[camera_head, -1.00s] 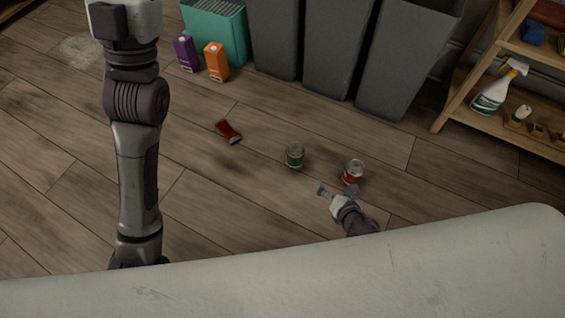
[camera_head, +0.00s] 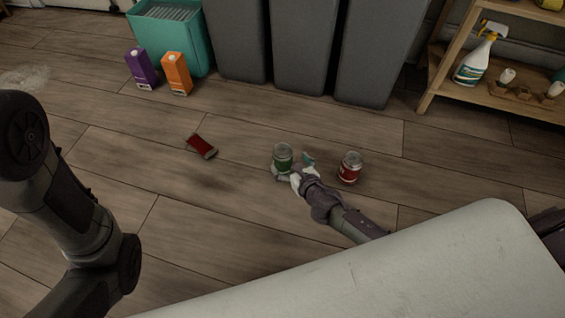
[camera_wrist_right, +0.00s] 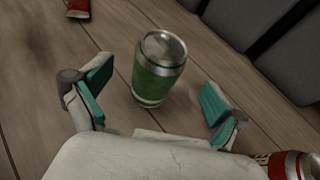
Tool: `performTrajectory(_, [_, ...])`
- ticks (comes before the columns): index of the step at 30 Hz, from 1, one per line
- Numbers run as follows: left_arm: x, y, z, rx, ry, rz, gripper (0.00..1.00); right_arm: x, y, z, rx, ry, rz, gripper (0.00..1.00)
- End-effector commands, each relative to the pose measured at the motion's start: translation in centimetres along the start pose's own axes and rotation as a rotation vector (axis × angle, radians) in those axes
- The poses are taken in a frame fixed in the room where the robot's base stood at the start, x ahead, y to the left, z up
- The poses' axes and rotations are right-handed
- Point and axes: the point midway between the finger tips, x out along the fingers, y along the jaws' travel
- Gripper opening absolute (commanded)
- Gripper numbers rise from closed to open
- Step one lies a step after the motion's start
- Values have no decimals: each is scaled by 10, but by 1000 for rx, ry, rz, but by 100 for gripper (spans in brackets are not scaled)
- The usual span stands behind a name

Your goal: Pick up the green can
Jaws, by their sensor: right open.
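The green can (camera_head: 283,157) stands upright on the wooden floor, with a silver top. My right gripper (camera_head: 292,167) is low at the floor beside it, on its near side. In the right wrist view the green can (camera_wrist_right: 160,69) stands ahead of and between the two teal-padded fingers of my open right gripper (camera_wrist_right: 152,102). Floor shows between the can and each finger, so it is not gripped. My left arm shows at the left of the head view, but its gripper is out of sight.
A red can (camera_head: 350,167) stands close to the right of my right gripper. A dark red can (camera_head: 201,146) lies on the floor at left. Purple (camera_head: 140,68) and orange (camera_head: 177,73) cartons, a teal bin (camera_head: 168,41), grey bins (camera_head: 302,47) and a wooden shelf (camera_head: 497,92) stand behind.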

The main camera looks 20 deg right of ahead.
Motion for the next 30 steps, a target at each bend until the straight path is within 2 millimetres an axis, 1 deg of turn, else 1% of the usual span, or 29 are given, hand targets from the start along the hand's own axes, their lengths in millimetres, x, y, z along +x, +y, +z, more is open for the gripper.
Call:
performTrajectory(2, [-2, 1, -2, 1, 5, 2, 0, 5, 0, -1, -1, -1, 0, 97])
performTrajectory(5, [-7, 3, -8, 2, 16, 5, 0, 19, 0, -1, 0, -3, 0, 97])
performTrajectory(9, [-22, 6, -14, 2, 16, 5, 0, 41, 0, -1, 1, -3, 0, 97])
performTrajectory(12, [-26, 7, -15, 2, 16, 6, 0, 51, 0, 0, 1, -1, 0, 97])
performTrajectory(15, [-27, 8, -15, 2, 16, 6, 0, 54, 0, 2, 1, -1, 0, 97])
performTrajectory(20, [-26, 7, -15, 2, 16, 6, 0, 54, 0, 2, 1, 0, 0, 97])
performTrajectory(21, [-26, 7, -15, 2, 16, 6, 0, 54, 0, 2, 1, 0, 0, 95])
performTrajectory(22, [-26, 8, -15, 2, 16, 6, 0, 53, 0, 2, 1, 0, 0, 90])
performTrajectory(29, [-26, 8, -15, 2, 16, 6, 0, 53, 0, 2, 1, 0, 0, 52])
performTrajectory(30, [-26, 8, -15, 2, 16, 6, 0, 53, 0, 2, 1, 0, 0, 50])
